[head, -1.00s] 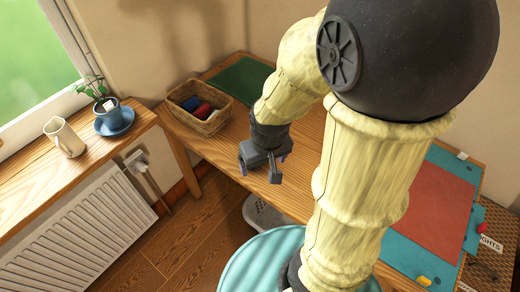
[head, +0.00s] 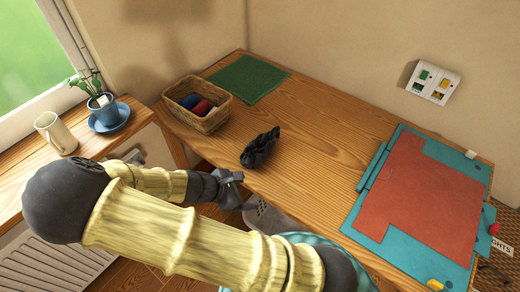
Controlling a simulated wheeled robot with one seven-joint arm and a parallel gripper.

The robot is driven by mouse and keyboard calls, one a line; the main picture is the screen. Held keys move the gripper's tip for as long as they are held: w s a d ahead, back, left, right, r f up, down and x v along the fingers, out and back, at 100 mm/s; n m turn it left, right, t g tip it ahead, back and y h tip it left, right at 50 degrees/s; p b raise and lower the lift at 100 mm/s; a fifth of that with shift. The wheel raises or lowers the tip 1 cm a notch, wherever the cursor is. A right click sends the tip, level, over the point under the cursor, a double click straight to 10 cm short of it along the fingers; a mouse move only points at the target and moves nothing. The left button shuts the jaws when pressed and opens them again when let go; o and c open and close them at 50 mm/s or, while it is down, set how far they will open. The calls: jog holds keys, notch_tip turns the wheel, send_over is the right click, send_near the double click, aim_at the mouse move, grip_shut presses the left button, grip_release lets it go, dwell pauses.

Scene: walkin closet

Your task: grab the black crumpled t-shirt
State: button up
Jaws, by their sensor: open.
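The black crumpled t-shirt (head: 260,147) lies in a small dark heap on the wooden table (head: 315,130), near its front edge and right of the basket. My gripper (head: 240,187) is at the table's front edge, just below and left of the t-shirt in the picture. It is apart from the t-shirt and holds nothing that I can see. Its fingers are small and partly hard to make out here, but they look open.
A wicker basket (head: 222,120) with rolled cloths stands behind left, beside a green mat (head: 248,80). A teal and red board (head: 420,195) covers the table's right part. A potted plant (head: 103,108) and a jug (head: 55,134) stand on the sill. The table's middle is clear.

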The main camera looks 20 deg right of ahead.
aim_at(245, 163)
jog(key=w+a+r+n+t+h+b, duration=0.1)
jog(key=w+a+r+n+t+h, duration=0.1)
jog(key=w+a+n+t, duration=0.2)
jog(key=a+n+t, duration=0.2)
jog(key=n, duration=0.2)
jog(key=shift+a, duration=0.25)
jog(key=shift+f, duration=0.1)
jog(key=x, duration=1.1)
jog(key=shift+w+d, duration=0.45)
jog(key=shift+f, duration=0.1)
jog(key=p+x, duration=0.1)
jog(key=x, duration=0.4)
jog(key=shift+w, duration=0.2)
